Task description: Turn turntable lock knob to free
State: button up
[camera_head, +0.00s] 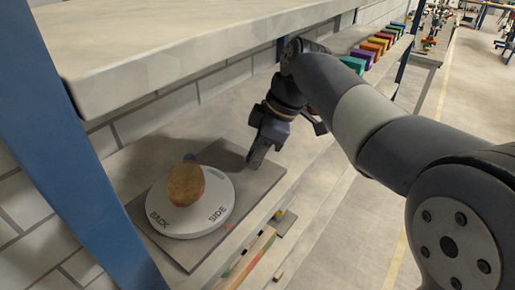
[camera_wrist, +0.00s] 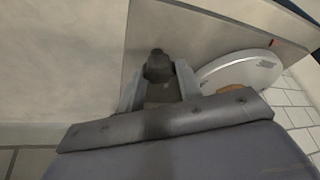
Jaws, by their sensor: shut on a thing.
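The turntable is a white disc (camera_head: 210,222) marked BACK and SIDE on a grey base plate (camera_head: 262,188). My gripper (camera_head: 257,158) points down at the plate's right corner, beside the disc. In the wrist view, the dark lock knob (camera_wrist: 157,65) sits between the two fingers of my gripper (camera_wrist: 158,82), which is shut on it. In the head view the knob is hidden by the fingers. The disc's edge (camera_wrist: 235,72) shows to the right in the wrist view. I cannot read the knob's lock or free position.
A brown rounded lump (camera_head: 186,184) stands on the disc. A pale shelf (camera_head: 180,50) hangs above, and a blue post (camera_head: 75,150) rises at the left. Colored blocks (camera_head: 375,47) line the bench at the back. Small items lie below the plate's front edge.

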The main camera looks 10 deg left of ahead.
dwell(0.4)
jog(key=o, duration=1)
jog(key=shift+c, duration=0.2)
jog(key=shift+d+r, duration=0.2)
jog(key=shift+r, duration=0.25)
jog(key=shift+w+d+r+b, duration=0.1)
jog(key=shift+d+r+b, duration=0.3)
jog(key=shift+d+r, duration=0.5)
jog(key=d+b, duration=0.2)
jog(key=d, duration=0.9)
jog(key=shift+w, duration=0.2)
